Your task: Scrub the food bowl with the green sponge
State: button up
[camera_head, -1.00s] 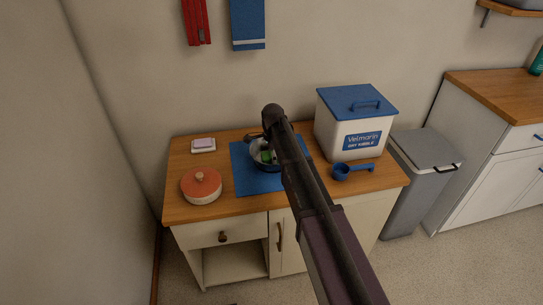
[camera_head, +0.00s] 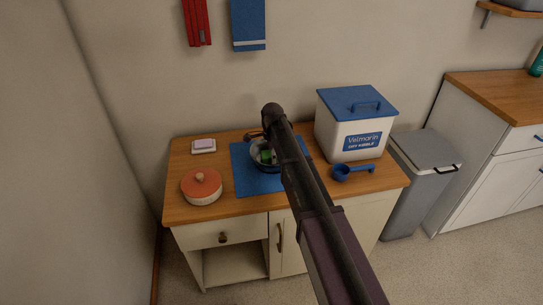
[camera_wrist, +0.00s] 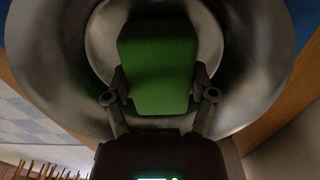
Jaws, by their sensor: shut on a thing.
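The food bowl (camera_head: 258,163) is a dark metal bowl on a blue mat (camera_head: 248,183) on the wooden cabinet top. In the wrist view the bowl (camera_wrist: 262,60) fills most of the picture, its grey inside around my fingers. The green sponge (camera_wrist: 158,65) is between the two fingers of my gripper (camera_wrist: 158,88), which is shut on it. The sponge is inside the bowl's outline; I cannot tell whether it touches the bowl's inner surface.
A round pot with an orange lid (camera_head: 201,184) stands left of the mat. A soap dish (camera_head: 203,146) is behind it. A kibble bin (camera_head: 352,130) and a blue scoop (camera_head: 352,172) are at the right. A grey trash bin (camera_head: 424,175) stands beside the cabinet.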

jog(key=shift+s+d, duration=0.2)
jog(key=shift+s, duration=0.4)
jog(key=shift+w+a, duration=0.2)
jog(key=shift+w, duration=0.55)
jog(key=shift+s, duration=0.15)
jog(key=shift+s+d, duration=0.2)
jog(key=shift+s, duration=0.45)
jog(key=shift+w, duration=0.1)
jog(key=shift+w+a, duration=0.2)
jog(key=shift+w, duration=0.45)
